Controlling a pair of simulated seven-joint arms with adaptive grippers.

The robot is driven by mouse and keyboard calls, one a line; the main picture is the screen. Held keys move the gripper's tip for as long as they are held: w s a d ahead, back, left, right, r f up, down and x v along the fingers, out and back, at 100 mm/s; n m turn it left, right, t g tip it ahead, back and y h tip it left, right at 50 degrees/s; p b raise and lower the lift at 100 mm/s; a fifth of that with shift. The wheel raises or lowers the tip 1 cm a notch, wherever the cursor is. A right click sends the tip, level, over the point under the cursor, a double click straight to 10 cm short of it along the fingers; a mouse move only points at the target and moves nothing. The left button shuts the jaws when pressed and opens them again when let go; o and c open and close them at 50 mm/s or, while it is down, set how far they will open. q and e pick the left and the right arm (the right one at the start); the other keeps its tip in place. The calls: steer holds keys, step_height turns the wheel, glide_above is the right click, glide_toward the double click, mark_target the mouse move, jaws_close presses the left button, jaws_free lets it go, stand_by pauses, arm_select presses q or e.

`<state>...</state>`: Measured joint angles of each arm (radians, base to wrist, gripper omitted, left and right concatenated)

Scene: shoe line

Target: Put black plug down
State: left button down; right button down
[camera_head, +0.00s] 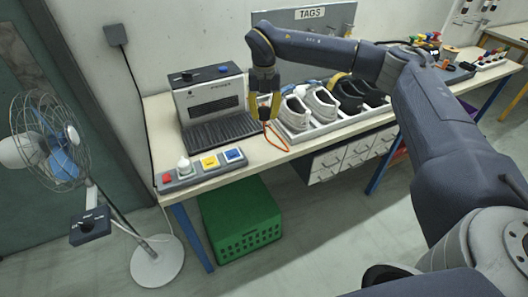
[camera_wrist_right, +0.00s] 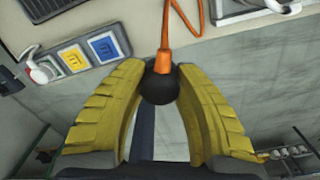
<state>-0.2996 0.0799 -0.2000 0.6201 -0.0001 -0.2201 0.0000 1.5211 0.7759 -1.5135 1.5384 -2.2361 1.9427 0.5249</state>
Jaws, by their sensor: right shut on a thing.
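My right gripper (camera_head: 265,108) is above the front edge of the table, between the printer and the shoe tray. In the right wrist view its yellow fingers (camera_wrist_right: 160,75) are shut on a black plug (camera_wrist_right: 160,85), a round dark end with an orange cable (camera_wrist_right: 165,40). The cable (camera_head: 276,138) hangs in a loop from the fingers to the table in the head view, where the plug itself is mostly hidden. My left gripper is not in view.
A grey strip (camera_head: 203,171) with red, yellow and blue parts and a white plug (camera_head: 184,165) lies at the table's left front. The printer (camera_head: 212,105) stands behind it. The tray (camera_head: 300,136) with white and black shoes is to the right. A green crate (camera_head: 240,222) sits below.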

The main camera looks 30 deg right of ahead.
mark_target(264, 154)
step_height(264, 154, down, 17)
steer(key=shift+f, duration=0.15)
stand_by(0.6)
steer(key=shift+f, duration=0.1)
steer(key=c, duration=1.1)
jaws_free()
steer(key=shift+o, duration=0.2)
step_height(264, 154, up, 12)
